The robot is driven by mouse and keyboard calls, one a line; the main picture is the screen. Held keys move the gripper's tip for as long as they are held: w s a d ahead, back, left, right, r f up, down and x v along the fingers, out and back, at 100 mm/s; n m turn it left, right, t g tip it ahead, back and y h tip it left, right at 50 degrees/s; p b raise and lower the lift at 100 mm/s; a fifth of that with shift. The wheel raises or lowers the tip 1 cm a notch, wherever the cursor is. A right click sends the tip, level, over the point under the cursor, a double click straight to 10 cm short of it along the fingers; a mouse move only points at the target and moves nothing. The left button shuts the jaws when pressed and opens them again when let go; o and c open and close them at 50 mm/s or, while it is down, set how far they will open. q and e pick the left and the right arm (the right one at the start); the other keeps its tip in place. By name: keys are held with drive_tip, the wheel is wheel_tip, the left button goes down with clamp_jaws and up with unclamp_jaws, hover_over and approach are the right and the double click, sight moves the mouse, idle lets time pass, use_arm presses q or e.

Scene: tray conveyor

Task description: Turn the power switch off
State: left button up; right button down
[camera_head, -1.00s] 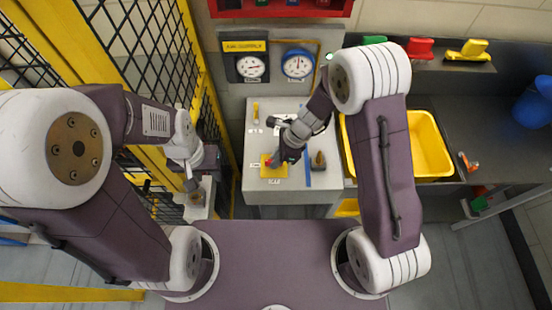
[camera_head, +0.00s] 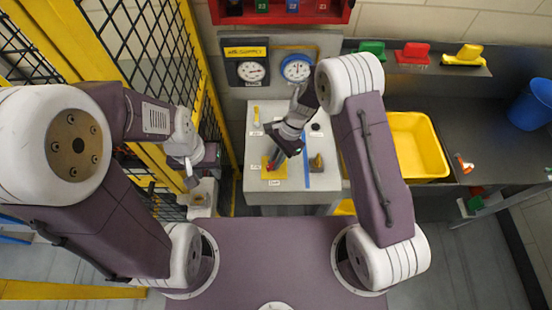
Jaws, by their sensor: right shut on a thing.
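The power switch is a yellow plate (camera_head: 281,175) with a small red lever (camera_head: 269,166), on the grey bench top in front of me. Small white labels lie around the plate. My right gripper (camera_head: 274,161) reaches down over the plate from the upper right, shut on the red lever. Its fingers hide part of the lever, so its exact angle is hard to see. My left gripper (camera_head: 190,174) hangs at the left, beside the yellow fence and away from the switch. Its fingers are too small to tell open from shut.
The grey bench (camera_head: 258,198) also bears a yellow handle (camera_head: 256,115), a blue stripe and a dark knob (camera_head: 317,163) close right of the switch. Two gauges stand behind. A yellow bin (camera_head: 425,178) stands right; a mesh fence (camera_head: 205,75) stands left.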

drive_tip(key=n, duration=0.2)
drive_tip(key=n+g+h, duration=0.1)
drive_tip(key=n, duration=0.2)
drive_tip(key=shift+a+f+n+g+h+b, duration=0.15)
drive_tip(key=shift+f+n+g+h+b, duration=0.15)
drive_tip(key=shift+b, duration=0.05)
drive_tip(key=n+h+b, duration=0.1)
drive_tip(key=n+h, duration=0.1)
drive_tip(key=n, duration=0.2)
drive_tip(key=shift+a+n, duration=0.1)
drive_tip(key=shift+n, duration=0.3)
drive_tip(key=shift+s+n, duration=0.1)
drive_tip(key=shift+n, duration=0.2)
drive_tip(key=c, duration=1.4)
unclamp_jaws()
drive_tip(key=shift+r, duration=0.15)
